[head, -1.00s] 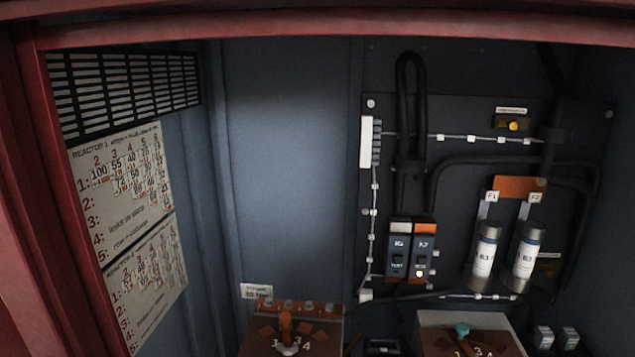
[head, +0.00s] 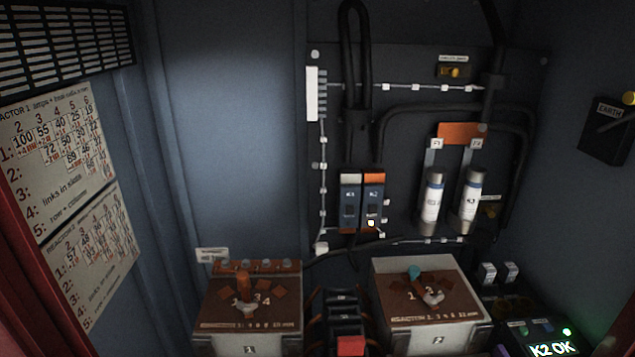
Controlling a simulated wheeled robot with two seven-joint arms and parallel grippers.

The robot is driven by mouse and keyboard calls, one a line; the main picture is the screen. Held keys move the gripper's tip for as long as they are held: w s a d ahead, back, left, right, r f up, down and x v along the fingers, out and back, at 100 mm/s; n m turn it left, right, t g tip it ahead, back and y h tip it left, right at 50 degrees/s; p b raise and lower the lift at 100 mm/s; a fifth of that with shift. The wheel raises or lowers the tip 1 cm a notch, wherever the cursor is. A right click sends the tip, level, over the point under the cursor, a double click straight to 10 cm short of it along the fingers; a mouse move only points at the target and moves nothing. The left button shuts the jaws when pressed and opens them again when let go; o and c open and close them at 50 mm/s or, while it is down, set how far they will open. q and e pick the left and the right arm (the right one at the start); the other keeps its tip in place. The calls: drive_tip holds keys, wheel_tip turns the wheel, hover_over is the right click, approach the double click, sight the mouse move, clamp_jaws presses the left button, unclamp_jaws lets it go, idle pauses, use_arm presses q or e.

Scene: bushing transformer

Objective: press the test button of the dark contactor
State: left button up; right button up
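Two contactors stand side by side on the dark back panel. The left contactor (head: 350,205), with a pale top and a label that seems to read K1, shows no lit lamp, so it is the dark one. The right contactor (head: 374,192), with an orange top and a label that seems to read K2, has a glowing lamp (head: 371,223) near its bottom. A small dark block low on the left contactor's face may be its test button, but it is too small to tell. Neither of my grippers is in view.
Two fuse cylinders (head: 432,200) stand right of the contactors. Below are two brown-topped boxes with levers, left (head: 249,295) and right (head: 420,290), with dark blocks (head: 345,318) between. A lit display (head: 552,348) reads K2 OK. An EARTH switch box (head: 606,130) is on the right wall.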

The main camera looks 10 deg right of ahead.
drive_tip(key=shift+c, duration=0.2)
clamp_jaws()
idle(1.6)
